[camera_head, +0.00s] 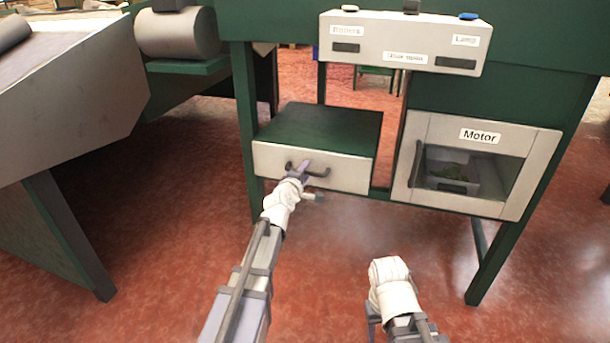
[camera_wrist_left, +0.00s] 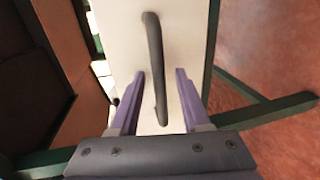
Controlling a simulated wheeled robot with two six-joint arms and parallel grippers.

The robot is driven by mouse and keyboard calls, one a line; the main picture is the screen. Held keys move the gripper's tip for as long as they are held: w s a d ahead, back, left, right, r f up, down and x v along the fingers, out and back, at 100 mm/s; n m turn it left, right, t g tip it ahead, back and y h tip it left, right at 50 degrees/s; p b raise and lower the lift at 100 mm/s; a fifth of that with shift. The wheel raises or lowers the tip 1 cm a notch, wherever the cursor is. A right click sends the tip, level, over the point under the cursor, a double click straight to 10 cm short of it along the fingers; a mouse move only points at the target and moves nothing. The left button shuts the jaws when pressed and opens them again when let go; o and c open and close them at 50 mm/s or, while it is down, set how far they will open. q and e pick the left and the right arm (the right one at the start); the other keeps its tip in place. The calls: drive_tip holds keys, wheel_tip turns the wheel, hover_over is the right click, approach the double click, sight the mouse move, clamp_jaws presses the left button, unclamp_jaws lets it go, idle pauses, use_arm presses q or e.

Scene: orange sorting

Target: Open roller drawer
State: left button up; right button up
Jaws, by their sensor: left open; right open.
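The drawer (camera_head: 270,162) has a pale front and a green top surface, and sits at the left under the green machine. Its dark bar handle (camera_head: 320,174) runs across the front. My left gripper (camera_head: 303,168) is at the handle. In the left wrist view, the open fingers of my left gripper (camera_wrist_left: 160,80) stand on either side of the handle (camera_wrist_left: 155,60), with gaps to both. The drawer front (camera_wrist_left: 120,30) is behind it. My right gripper (camera_head: 372,318) is low in the head view, away from the drawer, its fingers mostly hidden by its wrist.
A box labelled Motor (camera_head: 480,134) with a window hangs right of the drawer. A control panel (camera_head: 405,40) with labels and buttons is above. A green table leg (camera_head: 243,120) stands left of the drawer. Red floor (camera_head: 160,230) in front is clear.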

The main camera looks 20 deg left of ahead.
use_arm(q)
clamp_jaws()
idle(0.3)
idle(1.1)
